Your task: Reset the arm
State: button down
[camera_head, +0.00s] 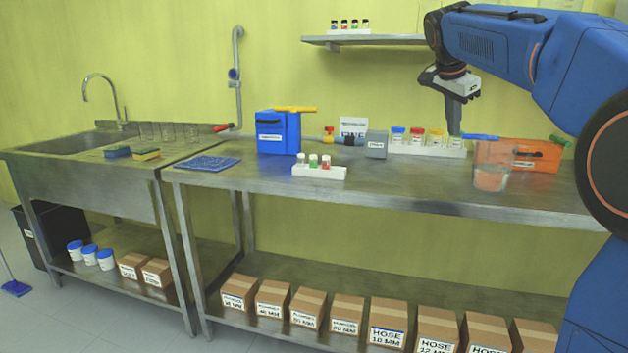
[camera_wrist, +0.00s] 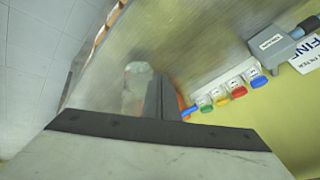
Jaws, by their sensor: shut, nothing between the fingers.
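My blue arm comes in from the right in the head view. My gripper (camera_head: 455,130) points down above the back of the steel bench (camera_head: 400,186), beside the right end of the white rack of capped jars (camera_head: 428,150). Its fingers are shut with nothing between them. In the wrist view my gripper (camera_wrist: 160,95) shows as dark fingers in front of the bench, with the jar rack (camera_wrist: 225,88) to the right. I cannot tell whether the fingertips touch any jar.
A glass beaker (camera_head: 491,165) and an orange box (camera_head: 537,155) stand to the right of the gripper. A grey box (camera_head: 376,144), a blue box (camera_head: 279,132) and a small vial rack (camera_head: 319,172) stand to the left. A wall shelf (camera_head: 375,40) hangs behind. The bench front is mostly clear.

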jog(key=s+a+f+n+y, duration=0.1)
jog(key=s+f+n, duration=0.3)
jog(key=s+f, duration=0.7)
jog(key=s+a+f+n+y, duration=0.1)
jog(key=s+a+f+n, duration=0.3)
jog(key=s+f, duration=0.7)
jog(key=s+a+f+n+y, duration=0.2)
jog(key=s+f+n, duration=0.4)
jog(key=s+f, duration=0.6)
jog(key=s, duration=0.7)
jog(key=shift+s+a, duration=0.25)
jog(key=shift+s, duration=0.15)
